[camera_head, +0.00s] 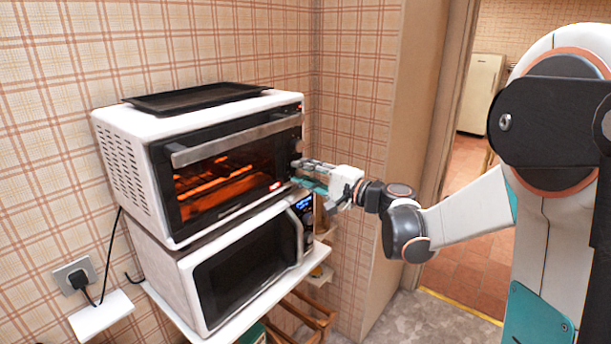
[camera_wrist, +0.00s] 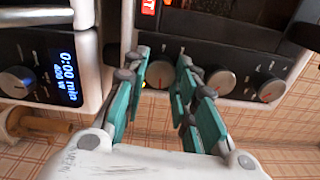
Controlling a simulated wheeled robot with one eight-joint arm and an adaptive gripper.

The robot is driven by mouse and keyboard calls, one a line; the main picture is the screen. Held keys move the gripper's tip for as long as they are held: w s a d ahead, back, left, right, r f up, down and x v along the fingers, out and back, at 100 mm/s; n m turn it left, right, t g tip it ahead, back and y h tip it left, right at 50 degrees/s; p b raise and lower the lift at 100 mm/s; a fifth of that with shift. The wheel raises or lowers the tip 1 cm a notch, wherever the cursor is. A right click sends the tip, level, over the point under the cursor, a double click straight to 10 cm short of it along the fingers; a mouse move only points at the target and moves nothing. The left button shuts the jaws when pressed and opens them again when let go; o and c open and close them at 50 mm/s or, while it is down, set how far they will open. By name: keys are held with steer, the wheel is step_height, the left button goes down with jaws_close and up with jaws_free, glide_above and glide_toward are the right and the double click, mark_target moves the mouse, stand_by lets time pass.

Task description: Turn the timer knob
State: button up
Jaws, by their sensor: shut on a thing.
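The white toaster oven (camera_head: 130,155) has glowing orange elements behind its glass door. In the wrist view its control panel shows a row of round grey knobs. One knob (camera_wrist: 160,75) is between my fingers, a second knob (camera_wrist: 221,82) is just right of them, and a third knob (camera_wrist: 271,91) is farther right. My gripper (camera_head: 300,173) reaches the panel from the right in the head view. In the wrist view its teal fingers (camera_wrist: 163,65) are shut on the first knob, at the end nearest the microwave. The knob labels are too small to read.
A white microwave (camera_head: 170,275) sits under the oven on a shelf; its display (camera_wrist: 68,78) reads 0:00 min, 400 W, beside its own knob (camera_wrist: 17,82). A black tray (camera_head: 195,97) lies on the oven. A wall socket (camera_head: 75,275) is at left. A doorway opens behind my arm.

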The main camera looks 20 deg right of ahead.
steer(key=shift+m, duration=0.6)
steer(key=o, duration=1.1)
steer(key=shift+c, duration=0.2)
steer(key=shift+d, duration=0.1)
steer(key=v, duration=1.2)
